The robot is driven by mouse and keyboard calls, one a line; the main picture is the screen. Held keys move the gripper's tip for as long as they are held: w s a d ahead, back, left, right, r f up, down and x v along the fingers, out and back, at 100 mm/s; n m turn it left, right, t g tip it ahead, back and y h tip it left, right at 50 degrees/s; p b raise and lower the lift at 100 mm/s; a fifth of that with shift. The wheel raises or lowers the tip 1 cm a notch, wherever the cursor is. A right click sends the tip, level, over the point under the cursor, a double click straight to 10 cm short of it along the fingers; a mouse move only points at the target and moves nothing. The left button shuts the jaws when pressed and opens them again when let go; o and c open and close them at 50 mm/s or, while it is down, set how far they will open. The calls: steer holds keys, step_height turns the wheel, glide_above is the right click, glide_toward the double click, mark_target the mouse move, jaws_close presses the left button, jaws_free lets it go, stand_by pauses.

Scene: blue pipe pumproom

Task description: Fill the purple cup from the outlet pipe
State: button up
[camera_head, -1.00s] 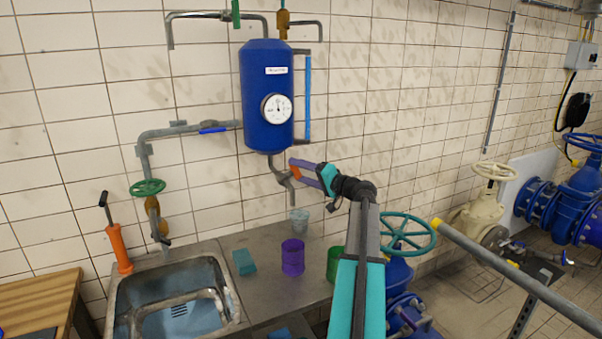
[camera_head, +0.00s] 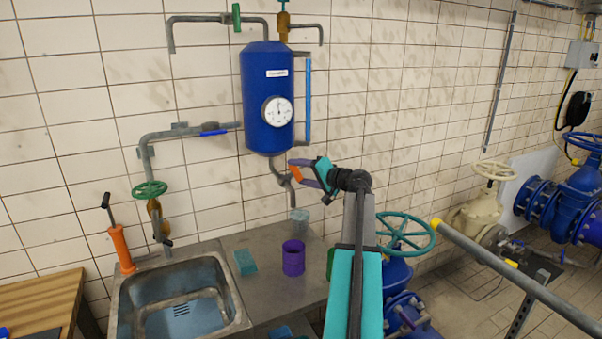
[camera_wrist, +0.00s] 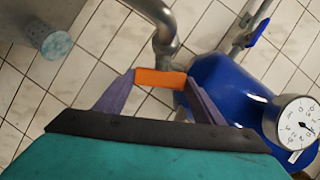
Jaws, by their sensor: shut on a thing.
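The purple cup (camera_head: 293,258) stands upright on the metal counter, in front of a pale clear cup (camera_head: 299,221), which also shows in the wrist view (camera_wrist: 48,38). The grey outlet pipe (camera_head: 279,170) comes down from the blue tank (camera_head: 266,97) above the clear cup. My gripper (camera_head: 296,174) is at this pipe, shut on an orange handle (camera_wrist: 160,78) that lies between its two purple fingers. The pipe (camera_wrist: 160,12) runs just behind the handle in the wrist view. The inside of the purple cup is too dark to tell any water.
A sink (camera_head: 180,300) is at the left of the counter, with a teal sponge (camera_head: 245,262) beside it. A green cup (camera_head: 330,263) is mostly hidden behind my arm. A teal handwheel (camera_head: 408,232) and a grey rail (camera_head: 520,282) are at the right.

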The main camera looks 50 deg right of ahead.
steer(key=o, duration=1.1)
steer(key=shift+c, duration=0.2)
steer(key=shift+s, duration=0.1)
steer(key=s+r+b, duration=0.2)
steer(key=s+b, duration=0.2)
steer(key=s, duration=0.9)
steer(key=shift+s+a+r, duration=0.2)
steer(key=shift+a+r, duration=0.1)
steer(key=shift+r, duration=0.05)
